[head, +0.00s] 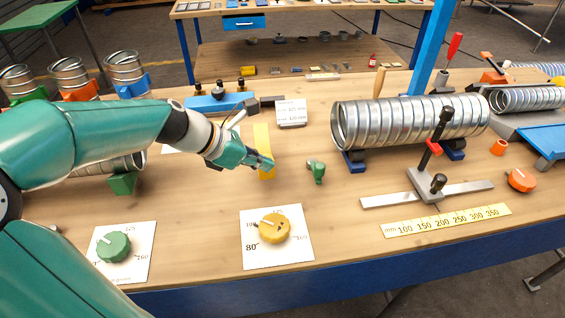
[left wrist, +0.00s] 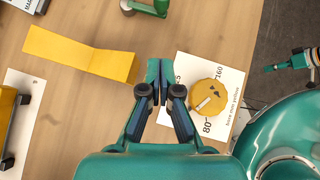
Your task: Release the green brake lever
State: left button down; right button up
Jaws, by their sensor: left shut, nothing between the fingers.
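The green brake lever (head: 316,171) is a small green piece standing on the bench, right of my left gripper in the head view. In the left wrist view a green part (left wrist: 150,7), which looks like the same lever, is cut off by the top edge. My left gripper (head: 268,165) is shut and empty, over the bench beside the yellow piece and apart from the lever. Its closed fingertips show in the left wrist view (left wrist: 160,70). A teal part that looks like my right gripper (left wrist: 276,67) shows small at the right of that view, its jaws unclear.
A yellow bent plate (head: 263,145) stands beside my left gripper. A yellow dial (head: 274,228) and a green dial (head: 114,247) sit on cards in front. A spiral duct (head: 400,122) and a clamp on a steel rail (head: 385,200) stand to the right. Bare wood surrounds the lever.

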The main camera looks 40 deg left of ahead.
aim_at(315, 174)
pick_arm(q)
jog(key=b+x, duration=0.1)
jog(key=x, duration=0.8)
jog(key=shift+w+d+f, duration=0.1)
jog(key=shift+d+f, duration=0.1)
jog(key=shift+f, duration=0.2)
jog(key=shift+w+d+r+p, duration=0.15)
jog(key=shift+w+d+p, duration=0.1)
jog(key=shift+w, duration=0.3)
jog(key=shift+w+d+r+p, duration=0.15)
jog(key=shift+w+d, duration=0.1)
jog(key=shift+w, duration=0.3)
jog(key=shift+w+d+f, duration=0.1)
jog(key=shift+w+d, duration=0.2)
jog(key=shift+w, duration=0.35)
